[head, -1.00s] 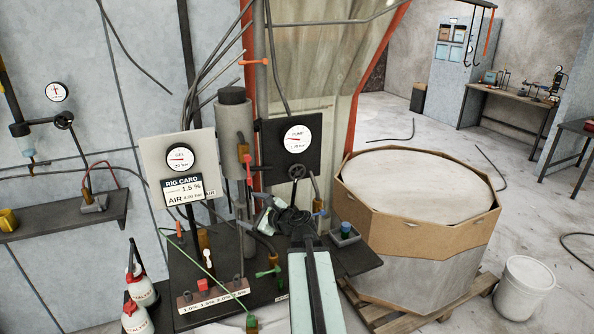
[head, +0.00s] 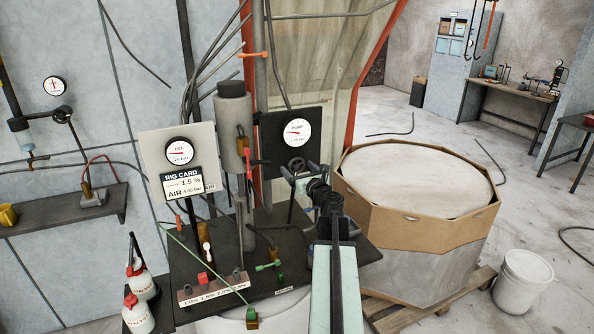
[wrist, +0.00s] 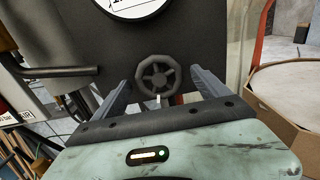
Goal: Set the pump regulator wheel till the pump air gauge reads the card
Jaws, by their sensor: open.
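The regulator wheel (head: 297,165), a small dark spoked handwheel, sits below the pump air gauge (head: 297,132) on a dark panel. The gauge is labelled PUMP, with a red needle and small digits that look like 1.76 bar. The rig card (head: 183,184) reads 1.5 % and AIR 4.00 bar. In the wrist view the wheel (wrist: 157,75) stands between and beyond the two fingers of my gripper (wrist: 160,88). The jaws are open, one finger on each side. I cannot tell whether they touch the rim. The gauge is mostly cut off at the top of the wrist view.
A second gauge (head: 179,151), labelled GEL, is on the pale panel at left. Hoses and a grey cylinder (head: 233,130) stand close left of the wheel. A large octagonal drum (head: 430,225) is at right. Red-capped bottles (head: 140,282) stand at lower left.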

